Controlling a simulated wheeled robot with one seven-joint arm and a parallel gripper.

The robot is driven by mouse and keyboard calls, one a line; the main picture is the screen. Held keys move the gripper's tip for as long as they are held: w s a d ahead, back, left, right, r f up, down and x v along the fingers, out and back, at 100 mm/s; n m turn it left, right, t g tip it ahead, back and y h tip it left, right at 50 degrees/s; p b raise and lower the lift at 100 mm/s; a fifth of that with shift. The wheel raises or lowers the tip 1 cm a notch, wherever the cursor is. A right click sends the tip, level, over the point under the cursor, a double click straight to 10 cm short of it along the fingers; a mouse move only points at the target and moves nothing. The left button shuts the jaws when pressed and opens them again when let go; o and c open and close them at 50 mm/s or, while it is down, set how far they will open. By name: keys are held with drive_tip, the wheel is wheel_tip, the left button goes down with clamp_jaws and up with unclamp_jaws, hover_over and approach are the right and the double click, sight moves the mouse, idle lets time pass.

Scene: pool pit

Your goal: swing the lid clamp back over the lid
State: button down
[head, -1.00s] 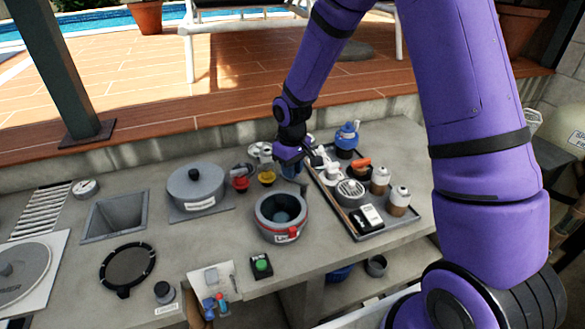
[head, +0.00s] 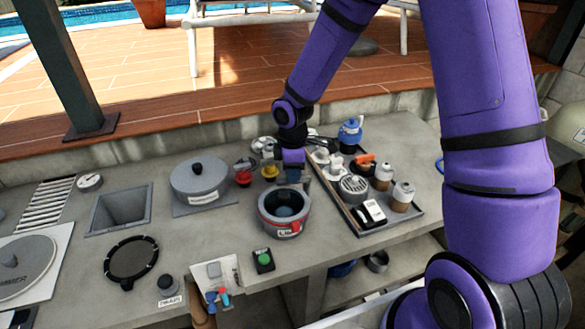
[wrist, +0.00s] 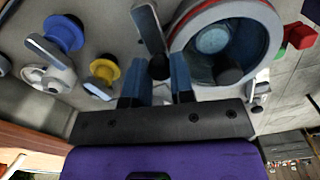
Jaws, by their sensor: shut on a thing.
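The grey round pot (head: 268,220) with a red band stands in the middle of the counter; its round opening shows a pale blue-grey disc (wrist: 213,40) in the wrist view. A flat grey bar, which looks like the lid clamp (wrist: 148,27), lies beside the pot's rim, pointing away from my gripper and not across the disc. My gripper (wrist: 158,82) is shut on the dark knob end of this bar, with one blue finger on each side. In the head view my gripper (head: 292,178) is just behind the pot, and its fingertips are hard to make out.
Blue (wrist: 64,34) and yellow (wrist: 103,72) valve handles sit left of the clamp in the wrist view. A tray (head: 358,228) with bottles and small parts is right of the pot. A lidded grey pot (head: 200,184) is to the left. A green button box (head: 263,261) is in front.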

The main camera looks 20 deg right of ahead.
drive_tip(key=shift+s+n, duration=0.4)
drive_tip(key=shift+n, duration=0.7)
drive_tip(key=shift+s+n, duration=0.35)
drive_tip(key=shift+n, duration=0.75)
drive_tip(key=c, duration=1)
unclamp_jaws()
drive_tip(key=shift+s, duration=0.1)
drive_tip(key=shift+r, duration=0.1)
wheel_tip(320, 180, up, 11)
drive_tip(key=shift+f, duration=0.2)
